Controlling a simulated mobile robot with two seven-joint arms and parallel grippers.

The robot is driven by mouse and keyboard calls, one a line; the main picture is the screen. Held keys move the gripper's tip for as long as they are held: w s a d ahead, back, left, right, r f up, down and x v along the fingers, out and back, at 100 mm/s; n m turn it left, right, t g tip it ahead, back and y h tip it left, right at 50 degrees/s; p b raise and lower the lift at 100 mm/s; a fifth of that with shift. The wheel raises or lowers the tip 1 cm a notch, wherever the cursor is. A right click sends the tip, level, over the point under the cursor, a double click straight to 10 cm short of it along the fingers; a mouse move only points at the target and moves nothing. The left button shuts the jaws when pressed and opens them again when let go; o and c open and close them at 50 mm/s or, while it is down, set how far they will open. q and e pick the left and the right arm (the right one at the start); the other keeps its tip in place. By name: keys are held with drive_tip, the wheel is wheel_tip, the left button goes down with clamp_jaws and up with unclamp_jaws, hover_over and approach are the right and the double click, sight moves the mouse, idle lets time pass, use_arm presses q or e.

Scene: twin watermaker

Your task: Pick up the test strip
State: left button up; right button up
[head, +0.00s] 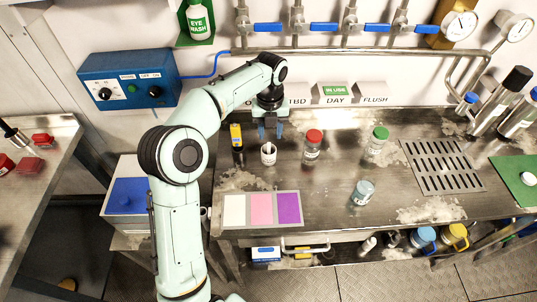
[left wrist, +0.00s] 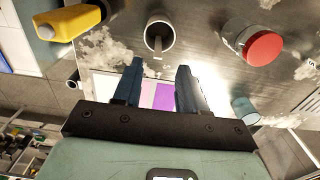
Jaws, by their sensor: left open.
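My left gripper (head: 270,131) points down over the back of the steel bench, just behind a small white cup (head: 268,153). In the left wrist view its two blue fingers (left wrist: 157,82) are apart with nothing between them. The cup (left wrist: 160,32) shows there beyond the fingertips, with a thin grey piece inside it. That piece may be the test strip, but it is too small to be sure. A card with white, pink and purple patches (head: 262,208) lies at the bench's front left. My right gripper is not in view.
A yellow-and-black bottle (head: 237,137) stands close left of the cup. A red-capped jar (head: 312,145) stands to its right, then a green-capped jar (head: 378,140). A slotted drain (head: 441,166) is at the right. Valves and pipes line the wall.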

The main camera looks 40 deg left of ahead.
sight(269, 145)
use_arm(q)
wheel_tip(269, 145, down, 7)
drive_tip(key=shift+s+a+r+b, duration=0.1)
drive_tip(key=shift+a+r+b, duration=0.1)
drive_tip(key=shift+b, duration=0.35)
drive_tip(key=shift+d, duration=0.1)
clamp_jaws()
